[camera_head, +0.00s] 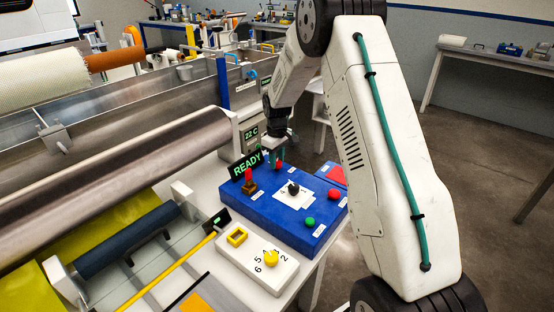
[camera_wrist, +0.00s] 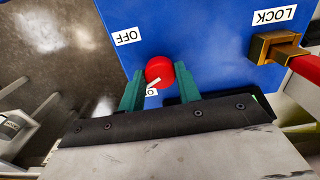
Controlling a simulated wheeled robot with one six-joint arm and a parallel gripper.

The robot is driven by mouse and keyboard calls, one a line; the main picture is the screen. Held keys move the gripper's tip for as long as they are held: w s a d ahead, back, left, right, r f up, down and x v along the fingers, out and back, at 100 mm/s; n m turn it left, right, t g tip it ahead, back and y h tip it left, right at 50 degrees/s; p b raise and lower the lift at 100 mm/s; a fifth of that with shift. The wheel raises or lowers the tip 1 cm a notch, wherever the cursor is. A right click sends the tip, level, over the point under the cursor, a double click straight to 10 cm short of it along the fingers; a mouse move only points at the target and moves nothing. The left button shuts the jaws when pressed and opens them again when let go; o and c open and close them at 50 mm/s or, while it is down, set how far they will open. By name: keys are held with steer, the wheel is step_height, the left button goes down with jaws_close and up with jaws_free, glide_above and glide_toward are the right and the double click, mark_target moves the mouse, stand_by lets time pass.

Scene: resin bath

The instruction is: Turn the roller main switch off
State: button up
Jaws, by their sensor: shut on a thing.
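The main switch is a red round knob (camera_wrist: 158,70) on the blue control box (camera_wrist: 200,35), with a white pointer mark on its lower edge. An OFF label (camera_wrist: 128,36) sits up and left of it. Another label, partly hidden, lies just below the knob, near the pointer mark. The knob also shows small in the head view (camera_head: 278,164), at the far side of the box. My gripper (camera_wrist: 159,88) has its green fingers on either side of the knob and is shut on it. In the head view my gripper (camera_head: 273,157) reaches down to the box.
A brass lock with a red handle (camera_wrist: 272,46) stands beside the knob. The box also carries a black dial (camera_head: 293,188), a red button (camera_head: 333,195) and a green button (camera_head: 309,222). A READY display (camera_head: 246,164) stands close to my gripper. Large rollers lie left.

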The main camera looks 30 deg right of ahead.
steer(key=m, duration=0.7)
steer(key=shift+r, duration=0.1)
steer(key=m, duration=0.4)
steer(key=shift+w+m, duration=0.1)
steer(key=shift+m, duration=2)
steer(key=o, duration=1)
steer(key=shift+c, duration=0.2)
step_height(320, 180, up, 8)
steer(key=shift+f, duration=0.1)
